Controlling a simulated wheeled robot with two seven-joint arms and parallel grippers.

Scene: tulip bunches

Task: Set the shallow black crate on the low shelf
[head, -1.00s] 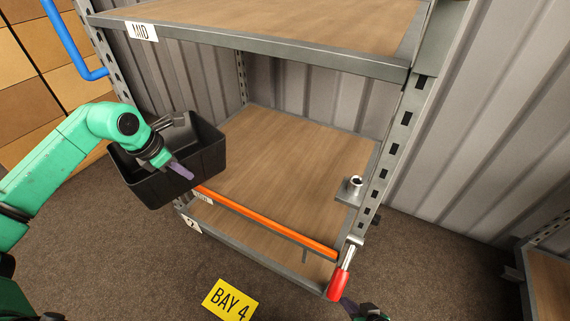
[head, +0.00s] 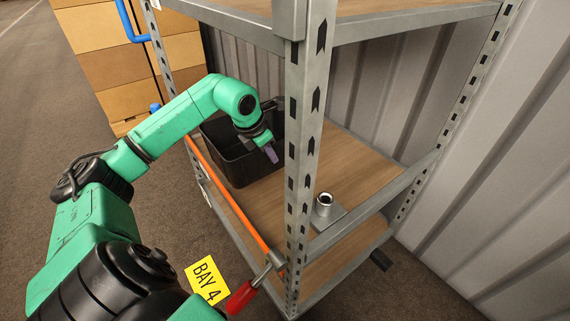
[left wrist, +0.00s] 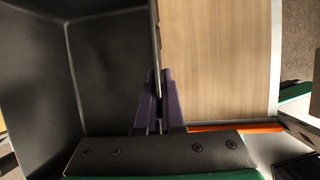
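The black crate (head: 238,176) is an open box over the left part of the wooden shelf board (head: 345,170) below the upper deck, behind the orange bar. It looks about level. I cannot tell whether its bottom touches the board. My left gripper (head: 270,152) is at the crate's near right side. In the left wrist view, its purple fingers (left wrist: 159,102) are closed on the crate's wall, with the crate's dark inside (left wrist: 100,70) on the left and wood board on the right. My right gripper is not in view.
An orange bar (head: 232,203) with a red handle (head: 241,298) runs along the shelf's front edge. A steel post (head: 305,140) stands close to the crate's right. A metal cup-like part (head: 323,204) sits at the board's right edge. An upper deck (head: 410,22) is above. The board's middle is clear.

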